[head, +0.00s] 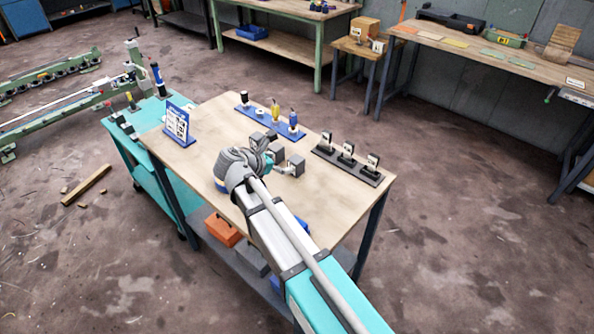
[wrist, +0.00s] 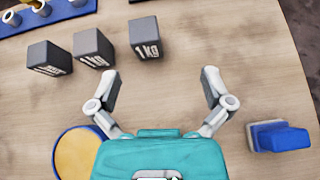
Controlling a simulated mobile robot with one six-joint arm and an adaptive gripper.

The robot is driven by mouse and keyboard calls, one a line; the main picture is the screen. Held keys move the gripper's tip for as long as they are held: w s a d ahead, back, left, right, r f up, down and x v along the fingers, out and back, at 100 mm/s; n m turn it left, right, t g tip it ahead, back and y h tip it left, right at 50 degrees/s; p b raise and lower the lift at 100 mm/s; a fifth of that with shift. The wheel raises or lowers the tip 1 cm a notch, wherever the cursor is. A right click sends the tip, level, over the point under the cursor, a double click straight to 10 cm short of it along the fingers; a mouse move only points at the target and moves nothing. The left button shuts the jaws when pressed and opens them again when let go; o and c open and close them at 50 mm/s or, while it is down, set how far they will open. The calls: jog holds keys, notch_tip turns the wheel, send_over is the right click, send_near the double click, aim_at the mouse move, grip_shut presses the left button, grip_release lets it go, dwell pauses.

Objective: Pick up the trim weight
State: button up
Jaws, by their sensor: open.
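Three dark grey cube weights with white lettering stand in a slanting row in the wrist view: a left cube (wrist: 50,58), a middle cube (wrist: 93,47) and a right cube (wrist: 147,38). The right one reads 1 kg; the left one's lettering is too small to read. I cannot tell which is the trim weight. In the head view the cubes (head: 296,165) are partly hidden by my arm. My gripper (wrist: 160,77) is open and empty, its fingers spread below the row. The right cube is nearest the gap, beyond the fingertips and apart from them.
A yellow disc with a blue rim (wrist: 78,155) lies left of my gripper, and a blue block (wrist: 278,136) lies right. A blue rack (head: 268,119), a black rack (head: 347,163) and a sign (head: 178,122) stand on the wooden table (head: 335,205). Bare tabletop lies between the fingers.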

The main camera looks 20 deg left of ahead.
aim_at(295, 160)
jog(key=a, duration=0.1)
jog(key=s+a+n, duration=0.1)
jog(key=a, duration=0.1)
jog(key=shift+r+n+t, duration=0.1)
jog(key=shift+n+t, duration=0.2)
jog(key=shift+t, duration=0.1)
jog(key=b+x, duration=0.4)
jog(key=x, duration=0.3)
jog(key=shift+f, duration=0.25)
jog(key=shift+w+d+f, duration=0.2)
jog(key=shift+w+d, duration=0.05)
jog(key=shift+w, duration=0.35)
jog(key=shift+b+x, duration=1.6)
jog(key=shift+x, duration=1.05)
jog(key=shift+s+f, duration=0.1)
jog(key=shift+f, duration=0.05)
